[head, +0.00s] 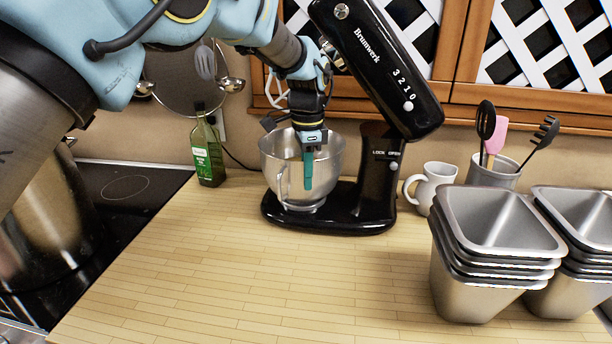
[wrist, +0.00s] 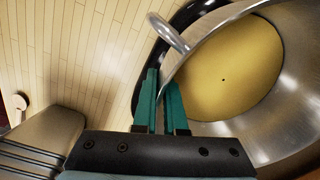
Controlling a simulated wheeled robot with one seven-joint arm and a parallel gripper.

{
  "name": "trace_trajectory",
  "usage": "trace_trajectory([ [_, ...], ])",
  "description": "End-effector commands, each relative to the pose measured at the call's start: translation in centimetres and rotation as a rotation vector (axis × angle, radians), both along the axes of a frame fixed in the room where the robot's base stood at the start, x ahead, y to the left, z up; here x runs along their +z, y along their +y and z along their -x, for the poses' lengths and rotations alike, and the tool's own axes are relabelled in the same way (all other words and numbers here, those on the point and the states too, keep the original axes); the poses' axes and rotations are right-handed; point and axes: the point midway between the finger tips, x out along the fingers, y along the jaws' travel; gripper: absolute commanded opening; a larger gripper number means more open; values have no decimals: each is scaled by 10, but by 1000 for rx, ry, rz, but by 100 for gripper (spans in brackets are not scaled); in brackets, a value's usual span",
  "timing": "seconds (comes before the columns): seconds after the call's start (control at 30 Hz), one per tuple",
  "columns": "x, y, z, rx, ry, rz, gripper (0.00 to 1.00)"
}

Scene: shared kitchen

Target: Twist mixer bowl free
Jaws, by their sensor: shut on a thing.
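The steel mixer bowl (head: 275,165) stands upright on the base of the black stand mixer (head: 374,180) in the head view. The mixer's head (head: 372,60) is tilted up, clear of the bowl. My gripper (head: 308,185) points down at the bowl's near side, its teal fingers close together. In the wrist view my gripper (wrist: 158,80) has one finger on each side of the bowl wall (wrist: 205,42), near the handle (wrist: 168,33). It is shut on the wall at the rim. A flat yellowish area (wrist: 225,75) shows inside the bowl.
Stacked steel tins (head: 490,255) stand at the right front. A white jug (head: 432,185) and a utensil crock (head: 492,170) are right of the mixer. A green bottle (head: 208,150) stands left of the bowl, near the black hob (head: 125,190). The wooden counter (head: 250,285) in front is clear.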

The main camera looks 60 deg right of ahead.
Motion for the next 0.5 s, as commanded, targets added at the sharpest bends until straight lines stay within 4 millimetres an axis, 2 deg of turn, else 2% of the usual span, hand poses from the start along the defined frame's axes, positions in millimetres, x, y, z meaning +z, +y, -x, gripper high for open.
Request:
trace_trajectory([
  [0.5,2,-8,7,105,-1,4,0],
])
